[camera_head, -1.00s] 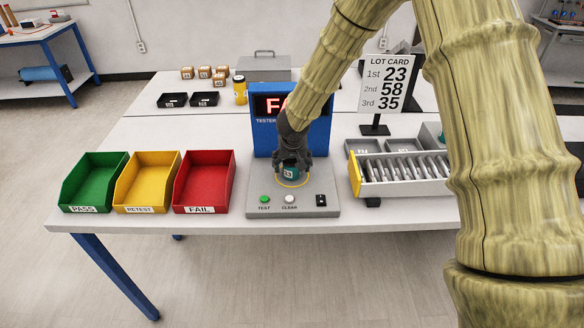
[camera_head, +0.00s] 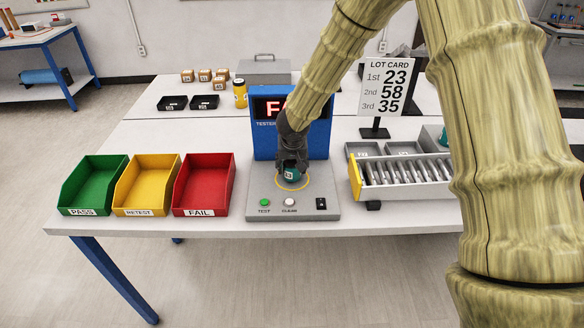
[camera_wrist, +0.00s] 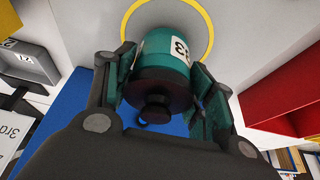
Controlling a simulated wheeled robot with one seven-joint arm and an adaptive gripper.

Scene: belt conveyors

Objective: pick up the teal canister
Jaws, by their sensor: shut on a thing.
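The teal canister (camera_head: 291,173) stands on the tester's grey plate, at the yellow ring, in the head view; my gripper hides most of it. My gripper (camera_head: 292,165) comes down on it from above, with its fingers on both sides. In the wrist view the teal canister (camera_wrist: 165,58) shows a dark knobbed cap and a white label with a number. My gripper (camera_wrist: 163,85) is shut on it, one finger at each side. I cannot tell whether its base touches the plate.
The blue tester (camera_head: 318,140) stands right behind, its screen partly hidden by my arm. Green (camera_head: 92,183), yellow (camera_head: 146,183) and red (camera_head: 204,183) bins stand to the left. A grey rack (camera_head: 410,178) and the lot card (camera_head: 386,88) are to the right.

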